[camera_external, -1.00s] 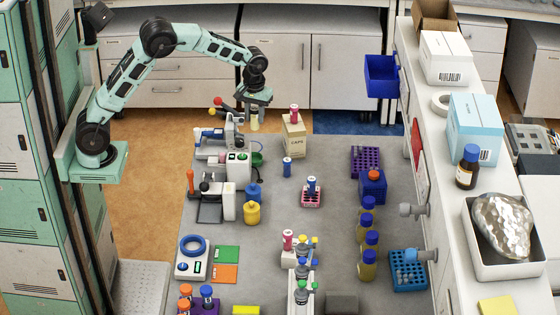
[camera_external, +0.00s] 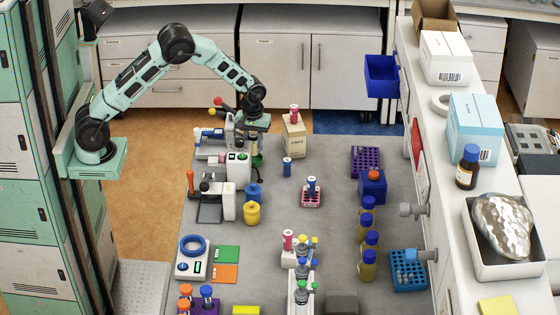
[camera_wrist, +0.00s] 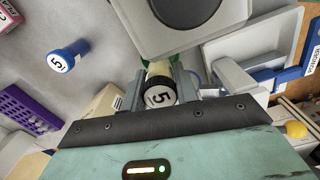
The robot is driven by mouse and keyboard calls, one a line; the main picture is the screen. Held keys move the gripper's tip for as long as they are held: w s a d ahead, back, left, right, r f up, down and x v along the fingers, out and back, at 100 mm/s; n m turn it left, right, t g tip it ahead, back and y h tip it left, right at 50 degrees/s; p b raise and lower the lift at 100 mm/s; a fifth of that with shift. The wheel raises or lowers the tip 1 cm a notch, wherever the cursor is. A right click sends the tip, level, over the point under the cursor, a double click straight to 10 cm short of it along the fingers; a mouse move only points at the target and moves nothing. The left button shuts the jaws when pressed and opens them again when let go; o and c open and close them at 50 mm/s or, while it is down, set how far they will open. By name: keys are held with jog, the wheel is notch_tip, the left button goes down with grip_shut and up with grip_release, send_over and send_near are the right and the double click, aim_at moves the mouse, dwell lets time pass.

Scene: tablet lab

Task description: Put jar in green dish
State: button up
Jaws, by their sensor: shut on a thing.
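In the external view my gripper (camera_external: 254,134) points down at the far left of the bench, shut on the jar. The green dish (camera_external: 258,160) is just below the gripper, next to a white device, and is partly hidden. In the wrist view, green edges of the dish (camera_wrist: 201,72) show behind the jar. I cannot tell whether the jar touches the dish.
A white device (camera_external: 238,168) stands close to the left of the dish. A cardboard box (camera_external: 294,138) with a pink-capped tube on it stands to the right. A blue-capped vial (camera_external: 287,167) stands nearby.

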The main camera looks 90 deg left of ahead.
aim_at(254, 148)
jog(key=shift+f+p, duration=0.35)
jog(key=shift+f, duration=1.2)
jog(key=shift+f, duration=0.2)
jog(key=o, duration=1.1)
notch_tip(254, 148, up, 11)
jog(key=shift+r+b, duration=0.1)
jog(key=shift+b, duration=1.05)
jog(key=shift+r, duration=0.65)
jog(key=s+a+r+m, duration=0.1)
jog(key=s+r+m, duration=0.1)
jog(key=s, duration=0.5)
jog(key=s+a+r+m, duration=0.1)
jog(key=s+a+r, duration=0.1)
jog(key=s, duration=0.5)
jog(key=s+d+m, duration=0.1)
jog(key=s, duration=0.5)
jog(key=s+d+m, duration=0.2)
jog(key=s, duration=0.4)
jog(key=s+d+m, duration=0.2)
jog(key=s, duration=0.5)
jog(key=shift+f+y, duration=0.3)
